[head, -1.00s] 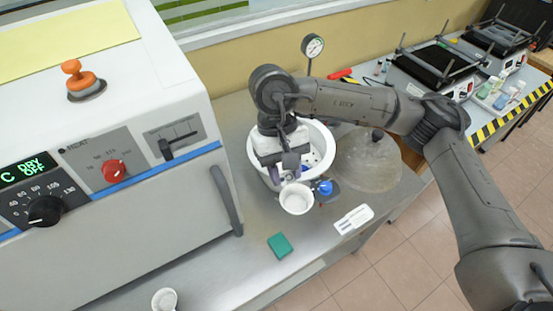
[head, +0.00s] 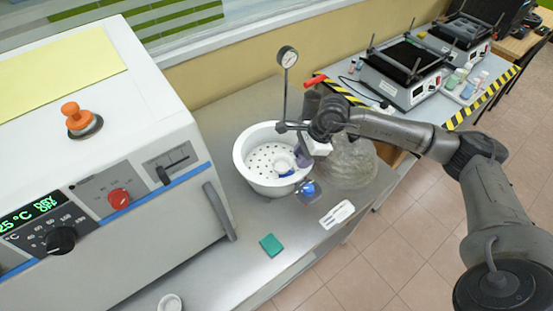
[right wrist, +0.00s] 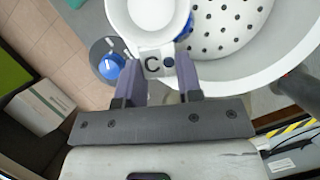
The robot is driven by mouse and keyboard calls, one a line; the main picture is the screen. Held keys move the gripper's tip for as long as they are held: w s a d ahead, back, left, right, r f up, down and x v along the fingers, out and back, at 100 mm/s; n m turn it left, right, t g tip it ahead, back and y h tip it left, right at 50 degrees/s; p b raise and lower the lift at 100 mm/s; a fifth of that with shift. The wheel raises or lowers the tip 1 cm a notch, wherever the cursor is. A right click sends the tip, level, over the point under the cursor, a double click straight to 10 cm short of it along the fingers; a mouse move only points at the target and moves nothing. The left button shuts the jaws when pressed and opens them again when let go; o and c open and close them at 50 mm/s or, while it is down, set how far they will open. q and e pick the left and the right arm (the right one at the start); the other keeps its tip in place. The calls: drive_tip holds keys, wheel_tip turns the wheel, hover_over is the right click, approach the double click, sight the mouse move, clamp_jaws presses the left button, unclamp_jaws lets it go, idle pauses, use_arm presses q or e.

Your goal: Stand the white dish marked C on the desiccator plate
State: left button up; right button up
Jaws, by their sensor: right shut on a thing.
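The white dish marked C (right wrist: 148,14) is held by its lettered tab in my right gripper (right wrist: 160,80), which is shut on it. In the head view the dish (head: 285,166) is over the right part of the desiccator, partly hidden by my right gripper (head: 302,157). The perforated white desiccator plate (head: 262,160) lies inside the round white bowl (head: 244,170); its holes also show in the right wrist view (right wrist: 222,30). I cannot tell whether the dish touches the plate. My left gripper is not in view.
A clear domed lid (head: 350,165) lies right of the bowl. A blue knob (head: 308,188) is at the bowl's front right. A gauge (head: 287,57) stands behind. A green block (head: 271,245), a white card (head: 337,214) and another small white dish (head: 170,302) lie in front.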

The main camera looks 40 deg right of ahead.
drive_tip(key=w+f, duration=0.2)
drive_tip(key=w, duration=0.1)
drive_tip(key=w+f, duration=0.2)
drive_tip(key=w, duration=0.2)
drive_tip(key=w+f, duration=0.2)
drive_tip(key=w, duration=0.1)
drive_tip(key=shift+w+d+f, duration=0.2)
drive_tip(key=shift+w+d, duration=0.1)
drive_tip(key=shift+d, duration=0.05)
drive_tip(key=shift+f+b, duration=0.3)
drive_tip(key=shift+f, duration=1.7)
drive_tip(key=shift+f, duration=0.1)
drive_tip(key=o, duration=0.9)
drive_tip(key=v, duration=1.2)
drive_tip(key=shift+d, duration=0.15)
